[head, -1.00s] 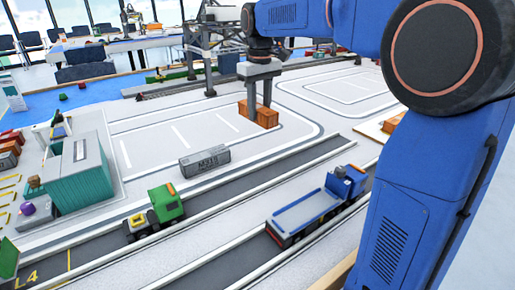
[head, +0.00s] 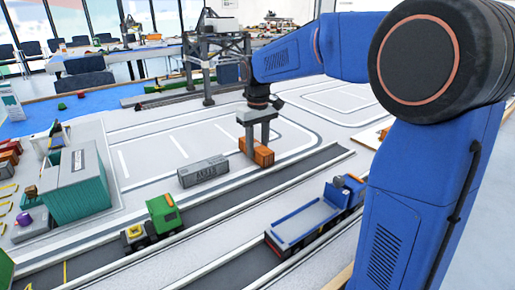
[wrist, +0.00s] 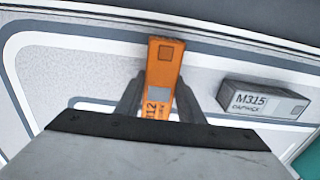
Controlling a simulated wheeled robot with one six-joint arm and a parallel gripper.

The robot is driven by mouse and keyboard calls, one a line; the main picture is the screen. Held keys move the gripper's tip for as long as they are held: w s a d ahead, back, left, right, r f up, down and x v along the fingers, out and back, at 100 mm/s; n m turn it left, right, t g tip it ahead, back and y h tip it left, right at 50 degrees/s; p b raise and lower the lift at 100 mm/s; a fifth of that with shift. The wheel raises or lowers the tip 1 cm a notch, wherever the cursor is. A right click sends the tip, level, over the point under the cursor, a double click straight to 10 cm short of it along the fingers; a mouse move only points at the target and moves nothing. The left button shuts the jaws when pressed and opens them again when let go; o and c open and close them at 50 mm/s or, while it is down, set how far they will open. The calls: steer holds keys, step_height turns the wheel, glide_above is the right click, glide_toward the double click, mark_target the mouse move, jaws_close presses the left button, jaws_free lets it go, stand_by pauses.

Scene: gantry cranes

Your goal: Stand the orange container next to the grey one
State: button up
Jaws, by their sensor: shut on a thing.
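The orange container (head: 263,155) is between the fingers of my gripper (head: 257,128), which is shut on it, on or just above the white yard; I cannot tell if it touches. The grey container (head: 203,171) lies on the yard to its left in the head view, with a gap between them. In the wrist view the orange container (wrist: 161,80) is between my gripper's fingers (wrist: 158,98), its lower end hidden by the gripper body. There the grey container (wrist: 262,100), marked M315, lies to the right, apart from it and at an angle to it.
A dark road (head: 290,172) runs along the near side of the containers. A green truck (head: 155,222) and a blue truck (head: 315,215) stand nearer. A teal building (head: 75,182) is at left. A gantry crane (head: 212,55) stands behind. The marked yard left of the grey container is clear.

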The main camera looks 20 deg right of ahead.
mark_target(258, 146)
steer(key=shift+f, duration=0.2)
steer(key=o, duration=1.1)
step_height(258, 146, up, 12)
steer(key=shift+r, duration=0.1)
steer(key=shift+s, duration=0.15)
